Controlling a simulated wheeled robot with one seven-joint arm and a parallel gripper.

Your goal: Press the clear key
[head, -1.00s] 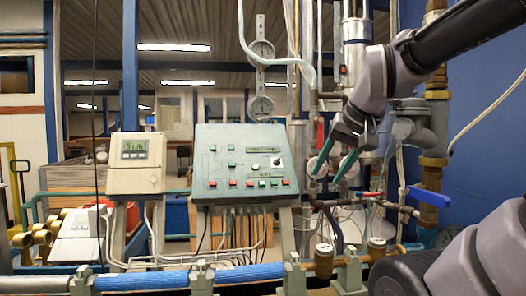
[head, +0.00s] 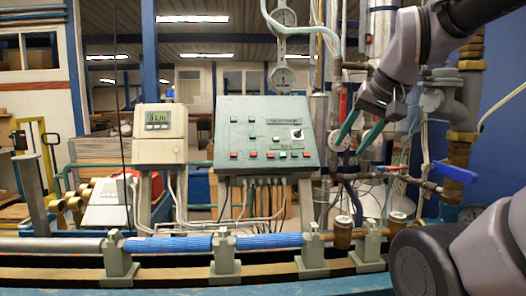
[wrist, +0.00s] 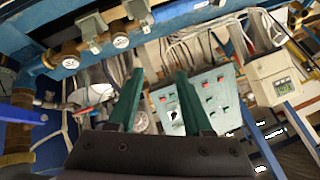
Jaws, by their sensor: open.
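A sloped grey-green control panel (head: 240,136) stands in the middle of the head view, with several red and green keys and a dark round switch. I cannot read which key is the clear key. A beige meter box (head: 158,145) with a small digital display stands to its left. My gripper (head: 350,149) is open and empty, its green fingers pointing down-left, to the right of the panel in the picture and apart from it. In the wrist view, my gripper (wrist: 160,74) shows in front of the panel (wrist: 229,112), with the meter box (wrist: 272,80) farther right.
Pipes, round gauges and a blue-handled valve (head: 455,172) crowd the right side around my arm. A blue pipe (head: 170,244) on clamps runs along the front below the panel. Cables hang under the panel. The space directly before the panel's face looks clear.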

